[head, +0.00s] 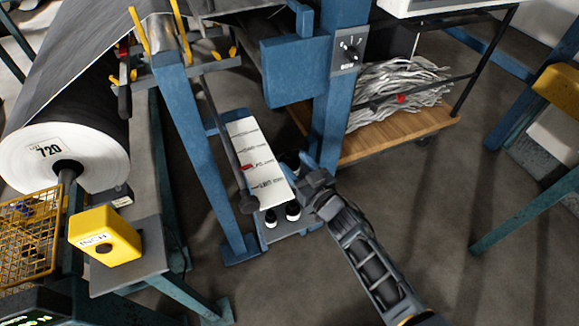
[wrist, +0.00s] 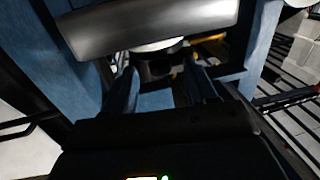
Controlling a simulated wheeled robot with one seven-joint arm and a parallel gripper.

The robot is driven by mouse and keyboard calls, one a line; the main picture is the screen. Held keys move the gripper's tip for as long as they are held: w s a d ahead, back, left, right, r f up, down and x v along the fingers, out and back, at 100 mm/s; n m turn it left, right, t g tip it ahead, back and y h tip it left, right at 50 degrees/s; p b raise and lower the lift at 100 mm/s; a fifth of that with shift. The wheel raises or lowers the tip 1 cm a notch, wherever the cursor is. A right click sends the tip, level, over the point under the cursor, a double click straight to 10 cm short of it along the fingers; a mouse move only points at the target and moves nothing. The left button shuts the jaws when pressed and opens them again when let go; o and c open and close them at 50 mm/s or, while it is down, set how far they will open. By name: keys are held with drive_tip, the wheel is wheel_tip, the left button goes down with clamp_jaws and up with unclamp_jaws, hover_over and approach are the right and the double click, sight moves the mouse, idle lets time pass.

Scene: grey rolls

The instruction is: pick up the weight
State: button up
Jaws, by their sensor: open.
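Two small dark round pieces with white on them, which look like weights, sit at the foot of the white marked panel (head: 256,165) in the head view: a left one (head: 270,218) and a right one (head: 292,211). I cannot tell which is the task's weight. My gripper (head: 296,163) is beside the panel's right edge, above these pieces and next to the blue post.
A thick grey bar (wrist: 150,25) crosses close above the fingers. Blue posts (head: 335,110) flank the space. A large roll marked 720 (head: 45,165) and a yellow box (head: 106,235) stand left.

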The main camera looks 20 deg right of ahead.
sight(293, 158)
drive_tip(key=shift+w+a+b, duration=0.15)
drive_tip(key=shift+w+b, duration=0.15)
drive_tip(key=shift+w, duration=0.65)
drive_tip(key=shift+w+a+b, duration=0.15)
drive_tip(key=shift+w+b, duration=0.1)
drive_tip(key=shift+w, duration=0.7)
drive_tip(key=shift+c, duration=0.4)
clamp_jaws()
drive_tip(key=shift+w+r, duration=0.1)
drive_tip(key=shift+r, duration=0.1)
